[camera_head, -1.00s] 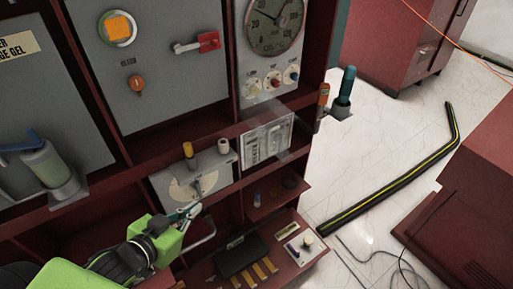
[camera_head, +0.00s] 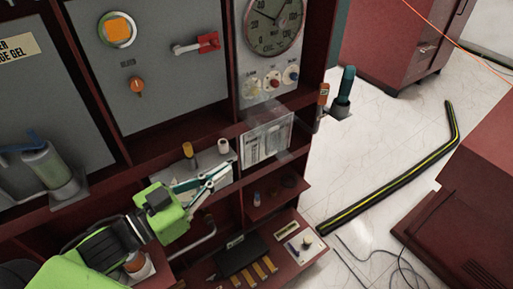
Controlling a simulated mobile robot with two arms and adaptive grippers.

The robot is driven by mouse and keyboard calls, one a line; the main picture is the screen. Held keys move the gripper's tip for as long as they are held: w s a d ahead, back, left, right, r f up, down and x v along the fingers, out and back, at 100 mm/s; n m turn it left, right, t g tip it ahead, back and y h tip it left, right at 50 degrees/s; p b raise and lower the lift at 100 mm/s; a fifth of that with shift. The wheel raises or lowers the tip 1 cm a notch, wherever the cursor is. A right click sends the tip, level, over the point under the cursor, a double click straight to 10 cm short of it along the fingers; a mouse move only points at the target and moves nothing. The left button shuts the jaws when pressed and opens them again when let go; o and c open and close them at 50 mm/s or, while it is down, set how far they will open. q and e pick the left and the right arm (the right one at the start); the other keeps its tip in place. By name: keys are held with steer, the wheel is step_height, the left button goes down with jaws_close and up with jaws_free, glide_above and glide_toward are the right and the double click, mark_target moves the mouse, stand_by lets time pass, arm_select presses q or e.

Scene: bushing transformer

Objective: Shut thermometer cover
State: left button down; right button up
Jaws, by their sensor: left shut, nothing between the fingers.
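The round dial gauge (camera_head: 275,26) sits on a grey panel at the top middle, with several small knobs below it. A clear see-through cover (camera_head: 268,112) juts out below these knobs, above a white label plate (camera_head: 266,142); its exact edges are hard to make out. My left gripper (camera_head: 222,174), with a green body and thin fingers, is shut and empty. It is in front of the lower grey panel, left of and below the clear cover, apart from it. My right gripper is not in view.
A white knob and a yellow-topped post (camera_head: 188,149) stand near my left gripper. A red-handled lever (camera_head: 208,42) is above. A shelf (camera_head: 312,245) with small parts is below. A dark hose (camera_head: 400,172) lies on the open floor at right.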

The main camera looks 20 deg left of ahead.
arm_select(q)
steer(key=p+x, duration=0.3)
steer(key=x, duration=0.7)
steer(key=shift+w+d, duration=0.2)
steer(key=shift+w, duration=0.05)
stand_by(0.3)
